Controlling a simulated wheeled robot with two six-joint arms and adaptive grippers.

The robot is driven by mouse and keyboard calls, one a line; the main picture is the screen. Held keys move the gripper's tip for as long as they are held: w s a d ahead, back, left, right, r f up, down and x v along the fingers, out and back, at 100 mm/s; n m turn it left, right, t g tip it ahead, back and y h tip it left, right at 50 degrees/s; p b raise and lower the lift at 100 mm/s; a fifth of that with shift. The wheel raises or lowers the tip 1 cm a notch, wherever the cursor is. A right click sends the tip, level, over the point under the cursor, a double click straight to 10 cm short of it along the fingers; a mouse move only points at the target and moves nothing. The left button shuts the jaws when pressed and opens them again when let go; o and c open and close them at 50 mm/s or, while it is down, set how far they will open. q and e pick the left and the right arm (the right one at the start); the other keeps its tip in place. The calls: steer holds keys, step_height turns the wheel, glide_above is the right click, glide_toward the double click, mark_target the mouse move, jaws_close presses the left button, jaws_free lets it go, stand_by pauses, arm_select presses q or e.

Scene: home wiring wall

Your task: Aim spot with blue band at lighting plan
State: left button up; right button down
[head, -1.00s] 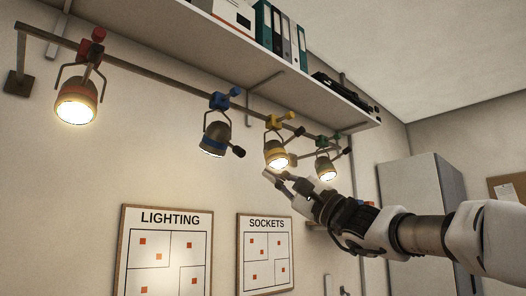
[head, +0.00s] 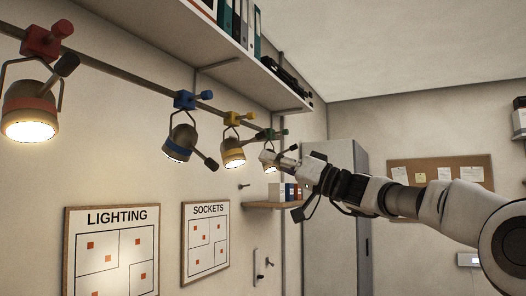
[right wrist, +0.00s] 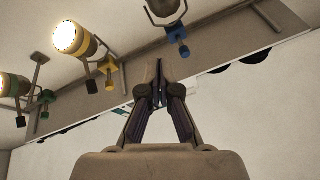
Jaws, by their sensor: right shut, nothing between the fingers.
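The lighting plan (head: 112,250) is a framed board on the wall below. My right gripper (head: 268,157) is shut and empty, to the right of the blue-band spot and overlapping the green-clamp spot in the picture. In the right wrist view its fingertips (right wrist: 160,72) are together, apart from the blue-clamp spot (right wrist: 165,10) above. My left gripper is not in view.
Lit spots with red (head: 30,110), yellow (head: 232,154) and green (head: 269,134) clamps share the rail. A shelf (head: 220,45) with binders runs above. The sockets plan (head: 206,240) hangs right of the lighting plan. A small shelf (head: 270,205) and tall cabinet (head: 330,240) stand right.

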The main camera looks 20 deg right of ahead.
steer(key=s+a+r+p+x, duration=0.1)
steer(key=p+x, duration=0.4)
steer(key=x, duration=0.4)
arm_select(q)
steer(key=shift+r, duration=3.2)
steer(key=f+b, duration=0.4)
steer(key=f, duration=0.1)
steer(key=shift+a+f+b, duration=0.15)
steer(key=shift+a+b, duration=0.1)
steer(key=shift+b, duration=0.1)
arm_select(e)
steer(key=shift+y, duration=0.4)
steer(key=f, duration=0.1)
steer(key=a+f, duration=0.1)
steer(key=f, duration=0.1)
steer(key=w+a+f, duration=0.1)
steer(key=f, duration=0.1)
steer(key=shift+a+f, duration=0.15)
steer(key=shift+a, duration=0.1)
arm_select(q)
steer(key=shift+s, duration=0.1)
arm_select(e)
steer(key=shift+s, duration=0.1)
